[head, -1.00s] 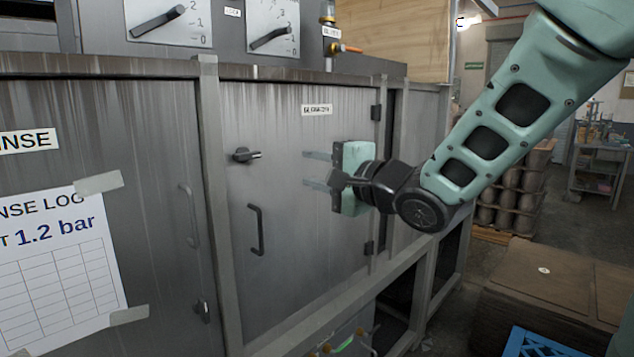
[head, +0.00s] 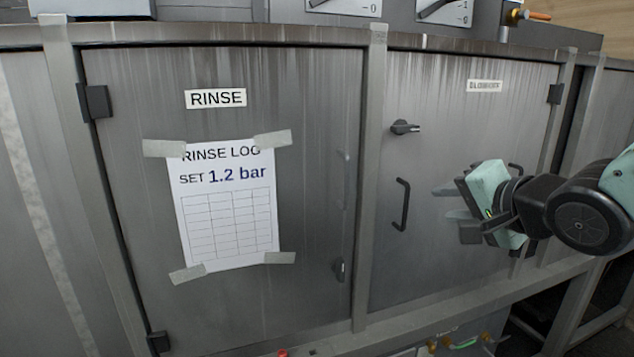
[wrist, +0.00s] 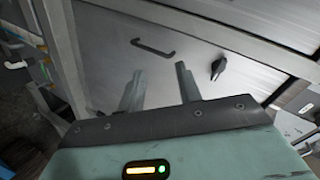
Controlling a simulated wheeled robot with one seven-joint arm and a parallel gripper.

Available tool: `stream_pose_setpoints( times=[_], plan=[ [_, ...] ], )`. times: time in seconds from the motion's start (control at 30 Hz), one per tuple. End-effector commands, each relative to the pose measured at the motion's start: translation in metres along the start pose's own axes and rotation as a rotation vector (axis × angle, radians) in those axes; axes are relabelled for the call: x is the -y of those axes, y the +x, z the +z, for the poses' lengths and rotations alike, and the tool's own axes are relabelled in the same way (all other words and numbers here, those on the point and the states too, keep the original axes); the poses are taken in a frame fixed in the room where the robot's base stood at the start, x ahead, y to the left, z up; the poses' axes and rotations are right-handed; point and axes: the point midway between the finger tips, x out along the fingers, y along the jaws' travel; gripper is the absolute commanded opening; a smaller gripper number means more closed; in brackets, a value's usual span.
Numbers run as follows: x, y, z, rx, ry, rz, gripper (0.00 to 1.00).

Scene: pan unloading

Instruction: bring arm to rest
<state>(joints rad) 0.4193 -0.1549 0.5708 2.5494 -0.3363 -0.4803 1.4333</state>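My gripper (head: 445,202) is in front of the right-hand closed steel door (head: 455,130), at the right of the head view. Its two grey fingers are spread apart with nothing between them. In the wrist view the fingers (wrist: 160,88) also stand apart and empty. The door's bar handle (head: 402,204) and black latch knob (head: 405,127) are left of the fingers in the head view and clear of them. The wrist view shows the handle (wrist: 152,48) and the knob (wrist: 218,68) beyond the fingertips.
The RINSE door (head: 310,110) at the left is closed, with a taped rinse log sheet (head: 228,205) reading "SET 1.2 bar". A frame post (head: 368,180) separates the two doors. Dials (head: 445,10) sit above. Pipe fittings (head: 465,343) show below the right door.

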Motion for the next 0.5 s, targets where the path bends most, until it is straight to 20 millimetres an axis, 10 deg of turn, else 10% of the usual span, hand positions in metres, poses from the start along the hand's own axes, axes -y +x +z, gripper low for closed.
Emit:
stream_pose_setpoints(
  times=[0.23,0.5],
  plan=[
    [-0.056,-0.026,0.113,0.376,-0.57,0.323,0.35],
    [-0.105,-0.108,0.204,0.952,-1.114,0.421,0.35]
  ],
)
